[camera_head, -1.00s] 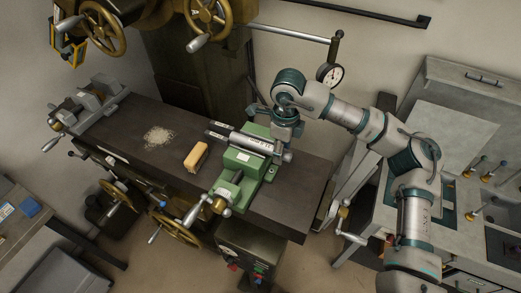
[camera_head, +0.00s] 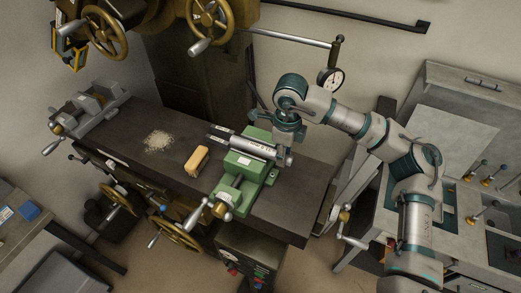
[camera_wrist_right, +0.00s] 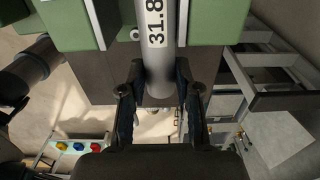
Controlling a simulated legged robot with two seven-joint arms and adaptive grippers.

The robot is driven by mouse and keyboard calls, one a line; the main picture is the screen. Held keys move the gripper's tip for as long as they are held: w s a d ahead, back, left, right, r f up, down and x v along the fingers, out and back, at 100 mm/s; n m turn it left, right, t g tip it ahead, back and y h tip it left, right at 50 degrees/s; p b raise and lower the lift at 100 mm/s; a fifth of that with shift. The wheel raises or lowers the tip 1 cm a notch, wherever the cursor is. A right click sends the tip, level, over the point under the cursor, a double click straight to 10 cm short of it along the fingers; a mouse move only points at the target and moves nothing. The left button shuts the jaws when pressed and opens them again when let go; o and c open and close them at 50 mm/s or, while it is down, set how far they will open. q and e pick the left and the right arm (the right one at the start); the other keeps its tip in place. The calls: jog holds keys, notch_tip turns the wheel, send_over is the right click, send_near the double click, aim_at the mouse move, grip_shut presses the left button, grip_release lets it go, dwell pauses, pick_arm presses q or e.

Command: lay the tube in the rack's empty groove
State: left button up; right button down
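The silver tube (camera_head: 258,149) lies across the green vise-like rack (camera_head: 239,168) on the dark bench. In the right wrist view the tube (camera_wrist_right: 158,60) is marked 31.8 and runs away from my gripper between green blocks (camera_wrist_right: 205,22). My right gripper (camera_head: 286,156) is at the tube's right end. In the wrist view its black fingers (camera_wrist_right: 160,75) stand on both sides of the tube, close against it, and appear shut on it. Whether the tube rests fully in a groove is hidden. My left gripper is not in view.
A wooden-backed brush or block (camera_head: 196,159) lies left of the rack, with a pile of pale shavings (camera_head: 158,140) beyond it. A grey vise (camera_head: 92,103) stands at the bench's left end. A dial gauge (camera_head: 330,79) hangs behind my right arm.

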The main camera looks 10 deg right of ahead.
jog(key=shift+w+a, duration=0.1)
jog(key=shift+a, duration=0.05)
notch_tip(320, 180, up, 9)
jog(key=p, duration=0.6)
jog(key=shift+r, duration=0.1)
